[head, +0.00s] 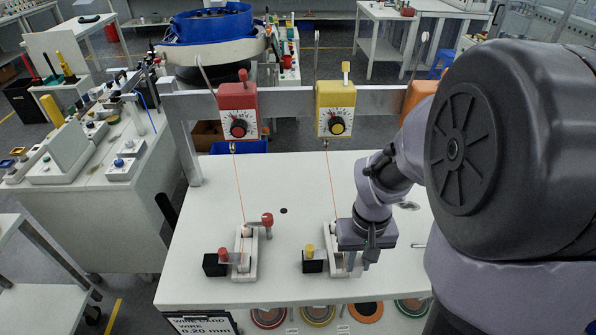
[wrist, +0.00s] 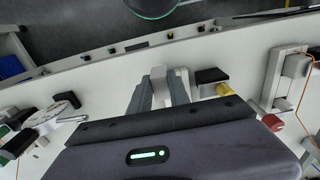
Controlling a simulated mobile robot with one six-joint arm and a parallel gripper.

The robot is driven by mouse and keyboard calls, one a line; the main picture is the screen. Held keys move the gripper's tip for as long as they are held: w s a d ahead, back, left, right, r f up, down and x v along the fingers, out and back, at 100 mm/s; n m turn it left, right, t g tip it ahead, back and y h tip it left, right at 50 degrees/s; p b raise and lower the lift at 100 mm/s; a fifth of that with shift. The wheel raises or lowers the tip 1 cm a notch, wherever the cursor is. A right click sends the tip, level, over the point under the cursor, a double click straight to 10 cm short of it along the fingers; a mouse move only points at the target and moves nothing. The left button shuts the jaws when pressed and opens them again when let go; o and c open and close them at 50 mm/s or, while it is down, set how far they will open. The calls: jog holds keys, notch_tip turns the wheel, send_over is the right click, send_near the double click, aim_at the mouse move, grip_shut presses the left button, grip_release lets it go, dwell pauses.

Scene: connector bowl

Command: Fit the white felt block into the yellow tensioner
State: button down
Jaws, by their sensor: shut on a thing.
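A low white fixture (head: 335,262) with a yellow knob (head: 309,249) and a black block (head: 313,264) sits on the table's front part. A yellow box with a dial (head: 335,108) hangs on the rail behind, and an orange wire runs from it down to this fixture. I cannot tell which of them is called the tensioner. My gripper (head: 352,268) is low over the fixture's right side. In the wrist view my gripper (wrist: 160,88) is shut on a white block (wrist: 158,73), apparently the felt block. The yellow knob (wrist: 225,89) is just right of it. The contact below is hidden.
A similar fixture with red knobs (head: 245,252) stands to the left, wired to a red dial box (head: 238,110). The wires (head: 330,185) stretch above the table. The white tabletop (head: 290,180) between the fixtures and the rail is mostly clear. Spools hang below the front edge.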

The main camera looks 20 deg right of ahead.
jog(key=w, duration=0.3)
jog(key=w+a, duration=0.1)
jog(key=shift+w+f+b, duration=0.25)
jog(key=shift+f+b, duration=0.1)
jog(key=shift+f, duration=0.05)
notch_tip(320, 180, down, 3)
jog(key=shift+f+b, duration=0.2)
jog(key=shift+b, duration=0.75)
jog(key=shift+r, duration=0.15)
jog(key=c, duration=1.2)
grip_release()
jog(key=shift+c, duration=0.2)
